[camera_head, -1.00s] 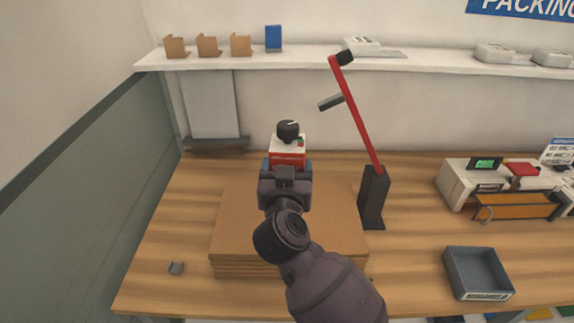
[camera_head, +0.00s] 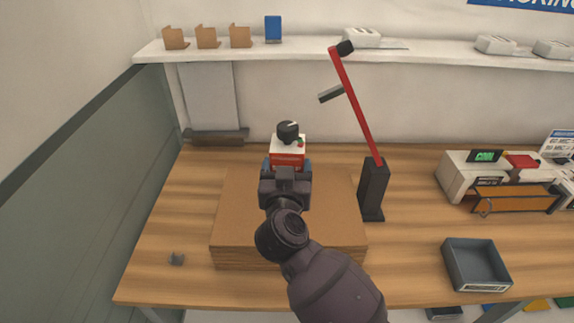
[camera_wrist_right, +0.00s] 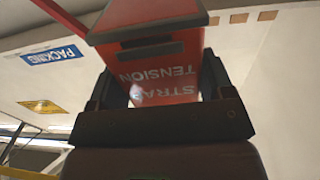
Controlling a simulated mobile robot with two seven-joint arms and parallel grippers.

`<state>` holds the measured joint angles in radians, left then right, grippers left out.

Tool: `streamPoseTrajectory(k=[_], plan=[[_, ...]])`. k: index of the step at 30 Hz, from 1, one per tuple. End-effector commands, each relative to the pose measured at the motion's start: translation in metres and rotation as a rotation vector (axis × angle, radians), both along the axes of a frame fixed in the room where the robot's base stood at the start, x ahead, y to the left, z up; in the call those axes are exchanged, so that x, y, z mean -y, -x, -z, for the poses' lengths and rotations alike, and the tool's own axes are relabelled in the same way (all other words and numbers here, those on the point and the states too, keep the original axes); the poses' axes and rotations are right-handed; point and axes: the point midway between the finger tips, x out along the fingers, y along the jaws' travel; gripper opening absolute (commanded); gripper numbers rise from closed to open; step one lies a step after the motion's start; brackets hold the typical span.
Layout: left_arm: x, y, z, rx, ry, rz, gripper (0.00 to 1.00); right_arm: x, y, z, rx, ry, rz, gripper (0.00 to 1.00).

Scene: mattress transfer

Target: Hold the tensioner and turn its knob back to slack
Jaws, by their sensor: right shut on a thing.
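The tensioner (camera_head: 288,153) is a white and red box with a black knob (camera_head: 288,131) on top that carries a white mark. It is upright above the far part of the cardboard stack. My right gripper (camera_head: 287,168) is shut on its lower part. In the right wrist view the tensioner's red face (camera_wrist_right: 165,80) reads "STRAP TENSION" and sits between the two fingers of my right gripper (camera_wrist_right: 165,92). The fingers hide its lower sides in the head view. My left gripper is not in view.
A stack of flat cardboard (camera_head: 235,225) lies under my right arm. A red arm on a black post (camera_head: 373,190) stands just right of it. A grey tray (camera_head: 476,265) and a white machine (camera_head: 462,175) are farther right.

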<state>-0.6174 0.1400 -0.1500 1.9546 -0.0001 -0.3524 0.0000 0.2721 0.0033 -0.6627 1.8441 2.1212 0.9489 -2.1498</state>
Motion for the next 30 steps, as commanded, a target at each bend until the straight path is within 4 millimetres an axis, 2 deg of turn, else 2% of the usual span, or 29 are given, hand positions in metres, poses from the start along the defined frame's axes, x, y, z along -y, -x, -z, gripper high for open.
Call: streamPoseTrajectory(k=[30], plan=[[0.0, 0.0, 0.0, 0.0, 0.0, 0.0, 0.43, -0.001, 0.0, 0.02, 0.004, 0.0, -0.001, 0.24]])
